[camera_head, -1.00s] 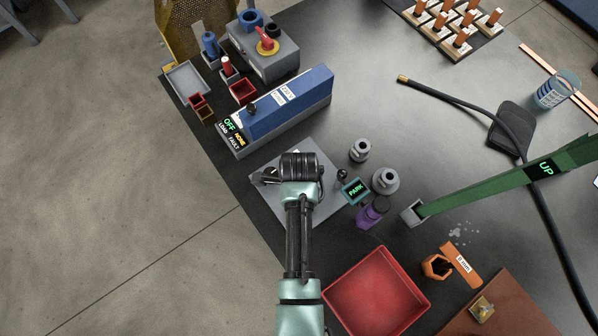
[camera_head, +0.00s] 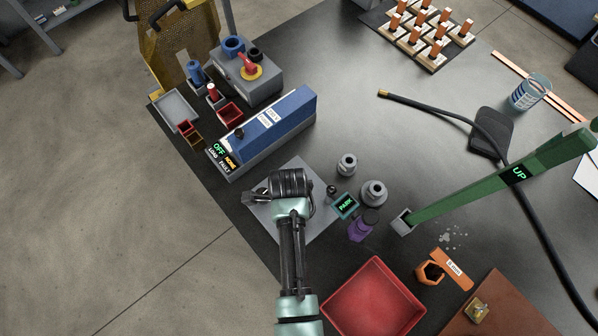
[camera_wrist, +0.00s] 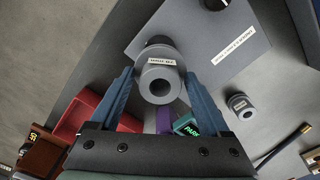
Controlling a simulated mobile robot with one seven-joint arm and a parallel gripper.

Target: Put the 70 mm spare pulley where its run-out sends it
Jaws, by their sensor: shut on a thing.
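My gripper (camera_wrist: 159,84) is shut on a grey flanged pulley (camera_wrist: 160,65) with a white label too small to read. In the head view my arm's end (camera_head: 290,187) hides the held pulley. It is over a grey square plate (camera_head: 268,222), which in the wrist view (camera_wrist: 228,62) bears an upside-down label. Two more grey pulleys stand right of the plate, a smaller one (camera_head: 347,165) and a wider one (camera_head: 373,194). A small teal display (camera_head: 345,206) beside them reads PARK.
A red tray (camera_head: 372,302) lies at the front. A purple object (camera_head: 361,227) stands near the display. A green arm marked UP (camera_head: 480,190) slants across the right. A blue unit (camera_head: 270,125) reading OFF and NONE stands behind the plate. A black hose (camera_head: 440,110) crosses the table.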

